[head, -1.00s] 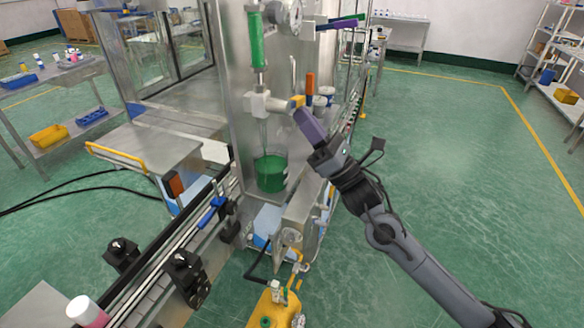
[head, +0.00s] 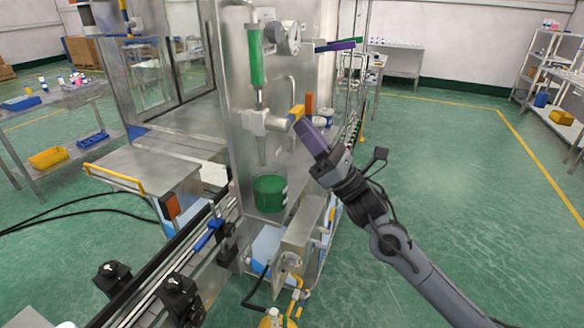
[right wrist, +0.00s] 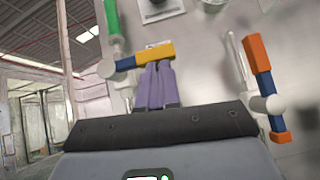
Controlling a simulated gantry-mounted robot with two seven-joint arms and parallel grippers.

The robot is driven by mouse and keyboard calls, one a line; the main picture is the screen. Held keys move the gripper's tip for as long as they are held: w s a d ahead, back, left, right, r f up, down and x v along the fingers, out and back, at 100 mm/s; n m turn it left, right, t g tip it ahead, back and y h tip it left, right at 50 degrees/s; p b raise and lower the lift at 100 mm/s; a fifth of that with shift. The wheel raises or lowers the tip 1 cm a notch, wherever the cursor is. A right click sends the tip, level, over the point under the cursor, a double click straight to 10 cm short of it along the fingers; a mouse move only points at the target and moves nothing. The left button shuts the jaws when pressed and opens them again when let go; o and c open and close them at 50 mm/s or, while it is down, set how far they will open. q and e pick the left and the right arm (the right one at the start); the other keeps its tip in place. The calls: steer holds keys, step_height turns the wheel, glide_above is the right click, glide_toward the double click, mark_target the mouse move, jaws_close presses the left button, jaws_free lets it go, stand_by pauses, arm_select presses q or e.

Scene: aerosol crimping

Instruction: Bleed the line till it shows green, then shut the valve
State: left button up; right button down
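The sight glass (head: 256,58) on the steel cabinet shows green. Below it is the pale valve (head: 258,121) with a yellow handle (head: 297,113) pointing right. A clear spout hangs from the valve above a green container (head: 270,193). My right gripper (head: 305,126) has its purple fingers at the yellow handle. In the right wrist view the fingers (right wrist: 155,84) lie close together, and their tips meet the handle (right wrist: 155,53), which runs crosswise; I see no grip around it. The sight glass (right wrist: 111,17) shows green there too. My left gripper is not in view.
An orange-handled valve (right wrist: 260,75) stands right of the fingers in the right wrist view. A gauge (head: 289,38) sits beside the sight glass. A conveyor (head: 165,268) runs at lower left. The floor at right is free.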

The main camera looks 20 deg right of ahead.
steer(key=shift+f, duration=0.15)
steer(key=w+f+b+v, duration=0.2)
steer(key=b+v, duration=0.2)
steer(key=v, duration=0.8)
steer(key=shift+s+a, duration=0.2)
steer(key=shift+a, duration=0.05)
steer(key=shift+f, duration=0.15)
